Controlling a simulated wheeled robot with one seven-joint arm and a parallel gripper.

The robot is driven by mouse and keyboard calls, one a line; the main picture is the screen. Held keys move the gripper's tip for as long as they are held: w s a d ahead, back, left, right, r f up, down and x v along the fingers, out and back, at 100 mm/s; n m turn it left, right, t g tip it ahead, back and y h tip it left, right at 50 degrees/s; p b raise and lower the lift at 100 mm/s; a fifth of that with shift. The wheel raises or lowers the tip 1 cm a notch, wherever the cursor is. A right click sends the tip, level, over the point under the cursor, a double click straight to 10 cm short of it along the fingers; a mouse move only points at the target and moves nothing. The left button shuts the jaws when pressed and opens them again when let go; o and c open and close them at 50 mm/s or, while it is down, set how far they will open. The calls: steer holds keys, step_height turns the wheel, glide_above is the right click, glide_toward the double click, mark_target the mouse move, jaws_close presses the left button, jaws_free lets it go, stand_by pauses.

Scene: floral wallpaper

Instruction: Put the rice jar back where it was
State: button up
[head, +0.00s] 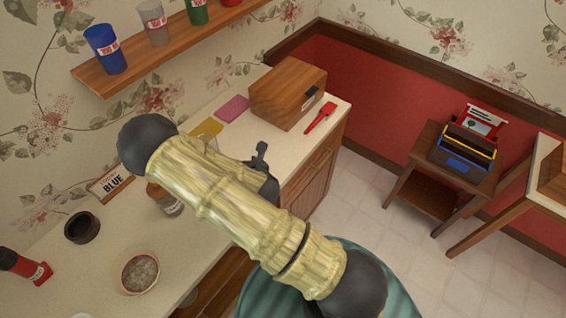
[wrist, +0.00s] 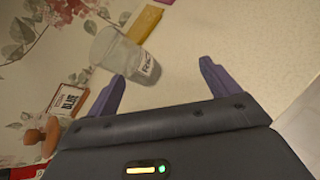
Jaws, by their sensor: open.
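In the wrist view a clear glass vessel (wrist: 122,54) with a white label lies in view just beyond my gripper (wrist: 160,85), nearer the left finger. My gripper (head: 262,155) shows only partly behind my arm there.
The counter (head: 60,275) holds a "BLUE" sign (head: 110,183), a dark round dish (head: 82,228), a filled bowl (head: 139,273), a red bottle (head: 25,267), a wooden box (head: 287,92) and a red utensil (head: 320,117). A wall shelf (head: 140,70) with coloured cups hangs above.

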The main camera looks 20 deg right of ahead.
steer(key=s+d+r+m+g+h, duration=0.2)
steer(key=d+r+m, duration=0.1)
steer(key=m, duration=0.6)
steer(key=s+d+r+m+g+h, duration=0.1)
steer(key=s+d+r+m+g, duration=0.2)
steer(key=m, duration=0.6)
steer(key=s+d+r+m+g, duration=0.3)
steer(key=s+r+m+g, duration=0.1)
steer(key=s+r+m, duration=0.8)
steer(key=m, duration=0.3)
steer(key=shift+s+d+y, duration=0.15)
steer(key=shift+s+y, duration=0.15)
steer(key=shift+s, duration=0.1)
